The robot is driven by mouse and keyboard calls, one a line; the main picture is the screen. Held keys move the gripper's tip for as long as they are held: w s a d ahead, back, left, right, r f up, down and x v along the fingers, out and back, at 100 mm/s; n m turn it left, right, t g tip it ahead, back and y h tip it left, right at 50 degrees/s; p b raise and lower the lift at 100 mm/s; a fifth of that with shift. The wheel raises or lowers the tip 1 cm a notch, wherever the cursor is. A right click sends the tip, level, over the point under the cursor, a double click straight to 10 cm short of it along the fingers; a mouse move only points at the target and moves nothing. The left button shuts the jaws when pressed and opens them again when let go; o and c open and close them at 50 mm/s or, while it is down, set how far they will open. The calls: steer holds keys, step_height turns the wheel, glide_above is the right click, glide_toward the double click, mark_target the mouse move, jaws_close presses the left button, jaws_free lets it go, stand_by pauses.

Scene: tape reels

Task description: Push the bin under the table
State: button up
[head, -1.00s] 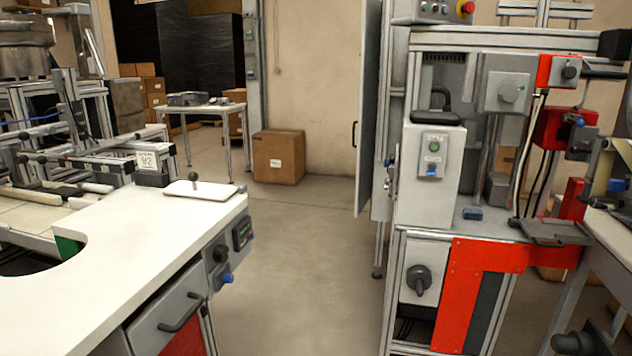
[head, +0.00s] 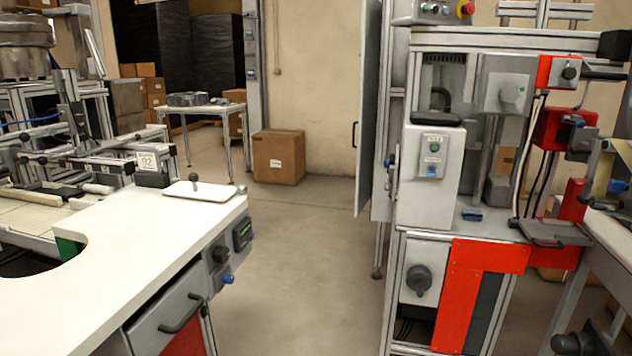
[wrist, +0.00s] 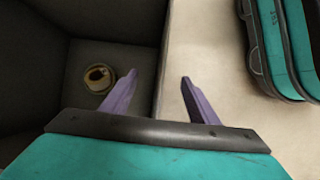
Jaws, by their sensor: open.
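A dark grey bin (wrist: 125,55) fills the left part of the wrist view, seen from above. A small round yellowish reel with a dark centre (wrist: 98,77) lies in it. My gripper (wrist: 157,79) is open, with its two purple fingers apart and nothing between them but the bin's side edge. The left finger shows over the inside of the bin and the right one over pale floor. I cannot tell whether either touches the bin. In the head view a white-topped table (head: 130,262) stands at left and a small table (head: 205,108) at the back. The head view shows neither bin nor gripper.
A cardboard box (head: 279,157) sits on the floor by the back wall. A tall grey and red machine (head: 480,270) stands at right. A strip of clear floor (head: 290,260) runs between it and the white-topped table. My teal track parts show at the wrist view's right.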

steer(key=shift+r+p, duration=2.1)
steer(key=shift+r, duration=0.9)
steer(key=shift+a, duration=0.1)
steer(key=w+a+p, duration=0.1)
steer(key=w+a, duration=0.1)
steer(key=a, duration=1.2)
steer(key=shift+w+a+p, duration=0.3)
steer(key=shift+w+p, duration=0.05)
steer(key=shift+w, duration=0.05)
